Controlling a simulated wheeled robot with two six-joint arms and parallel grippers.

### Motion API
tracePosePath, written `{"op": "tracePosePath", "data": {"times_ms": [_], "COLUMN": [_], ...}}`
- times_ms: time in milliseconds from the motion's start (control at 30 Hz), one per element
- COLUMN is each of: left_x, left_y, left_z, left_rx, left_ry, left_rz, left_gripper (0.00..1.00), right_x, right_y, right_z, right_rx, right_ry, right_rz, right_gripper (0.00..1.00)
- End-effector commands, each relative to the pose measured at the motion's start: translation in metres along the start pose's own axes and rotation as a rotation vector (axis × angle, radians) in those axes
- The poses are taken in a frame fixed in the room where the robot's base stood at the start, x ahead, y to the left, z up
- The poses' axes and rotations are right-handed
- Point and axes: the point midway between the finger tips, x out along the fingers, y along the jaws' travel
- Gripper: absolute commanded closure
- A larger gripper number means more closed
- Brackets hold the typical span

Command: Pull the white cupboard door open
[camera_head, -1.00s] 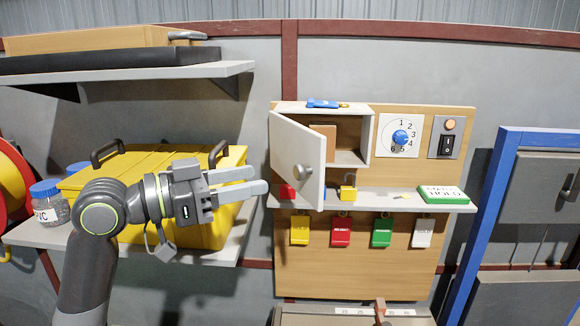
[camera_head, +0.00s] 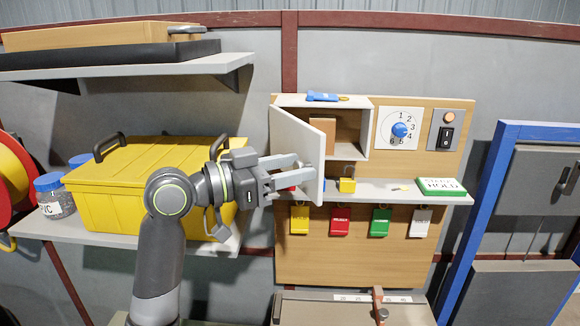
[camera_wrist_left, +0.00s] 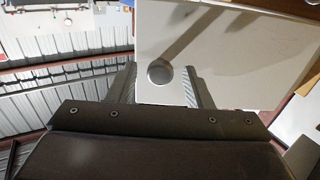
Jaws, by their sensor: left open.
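The white cupboard door (camera_head: 291,135) stands ajar on its left hinge, swung out from the small cupboard (camera_head: 347,125) on the wooden board. Its round metal knob (camera_wrist_left: 159,71) shows in the left wrist view against the white door (camera_wrist_left: 240,65). My left gripper (camera_head: 304,166) is open at the door's front face, with its fingertips by the knob. In the left wrist view the knob lies between the two fingers (camera_wrist_left: 159,82); I cannot tell whether either touches it. In the head view the fingers largely hide the knob. My right gripper is not in view.
A brown block (camera_head: 322,134) stands inside the cupboard. A yellow padlock (camera_head: 347,185) and a green-and-white box (camera_head: 441,190) sit on the ledge below. A yellow bin (camera_head: 120,195) stands left of my gripper. Coloured tags hang under the ledge.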

Motion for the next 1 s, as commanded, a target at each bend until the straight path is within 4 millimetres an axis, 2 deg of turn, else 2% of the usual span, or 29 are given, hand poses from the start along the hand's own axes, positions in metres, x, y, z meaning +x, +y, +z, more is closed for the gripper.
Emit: {"op": "tracePosePath", "data": {"times_ms": [67, 400, 667, 1000], "left_x": [0.0, 0.0, -0.002, -0.021], "left_y": [0.0, 0.0, -0.001, -0.008], "left_z": [0.0, 0.0, 0.001, 0.005], "left_rx": [0.0, 0.0, 0.001, 0.003], "left_ry": [0.0, 0.0, -0.001, -0.006], "left_rz": [0.0, -0.001, 0.004, 0.135], "left_gripper": [0.54, 0.99, 1.0, 1.0], "right_x": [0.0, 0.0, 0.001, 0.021], "right_y": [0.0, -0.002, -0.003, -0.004], "right_z": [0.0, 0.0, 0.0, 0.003], "right_rx": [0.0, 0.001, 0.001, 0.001], "right_ry": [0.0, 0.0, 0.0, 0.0], "right_rz": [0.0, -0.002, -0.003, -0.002], "right_gripper": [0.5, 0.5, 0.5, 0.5]}}
